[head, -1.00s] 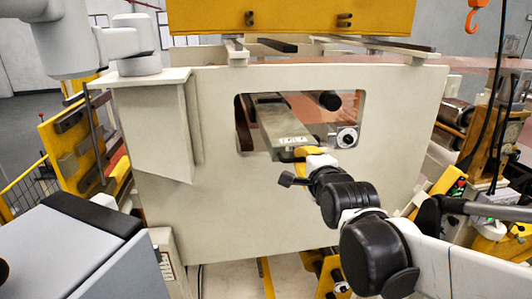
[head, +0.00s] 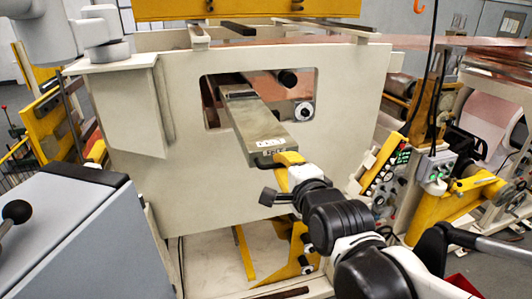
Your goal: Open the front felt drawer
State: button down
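The front felt drawer (head: 258,124) is a long grey-green box with a white label on its near end. It sticks well out of the rectangular opening in the cream machine panel, towards me and slightly down to the right in the head view. The drawer's far end is inside the opening.
The cream panel (head: 200,179) surrounds the opening. A grey cabinet with a black knob (head: 17,211) stands at the left front. A control box with buttons (head: 385,170) and yellow machinery are at the right. Yellow parts lie low beneath the drawer.

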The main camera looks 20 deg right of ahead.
jog(key=shift+s, duration=0.15)
jog(key=c, duration=1.5)
grip_release()
jog(key=v, duration=0.7)
jog(key=shift+s, duration=0.3)
